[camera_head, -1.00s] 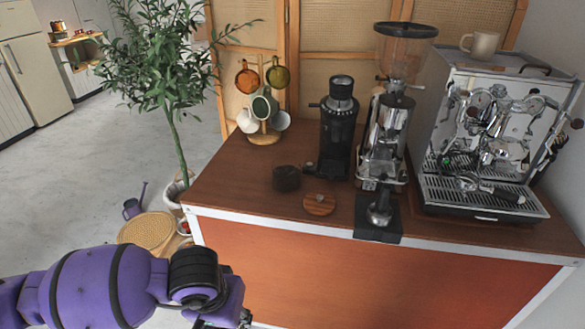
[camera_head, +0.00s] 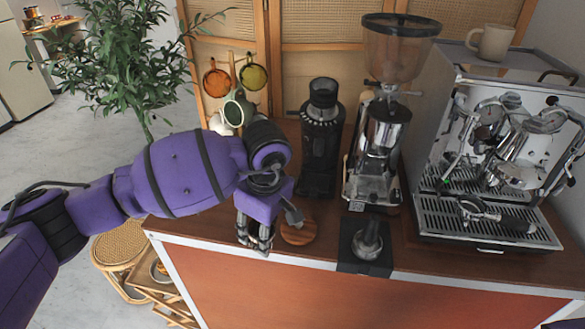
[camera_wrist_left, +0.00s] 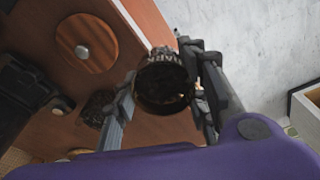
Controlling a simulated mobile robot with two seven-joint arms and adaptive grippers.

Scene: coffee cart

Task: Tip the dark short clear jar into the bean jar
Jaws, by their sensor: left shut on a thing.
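My left gripper (camera_head: 256,240) is over the front left of the counter, pointing down. In the left wrist view its fingers (camera_wrist_left: 165,98) are shut on the dark short clear jar (camera_wrist_left: 164,82). That jar has a ribbed dark rim with lettering, and its round mouth shows dark inside. In the head view I cannot make the held jar out. A dark jar of beans (camera_wrist_left: 96,108), seemingly the bean jar, stands on the counter beside the left finger in the wrist view; my gripper and arm hide it in the head view. My right gripper is not in view.
A round wooden lid (camera_head: 299,231) lies beside my gripper; it also shows in the left wrist view (camera_wrist_left: 88,42). A mug tree stands behind.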

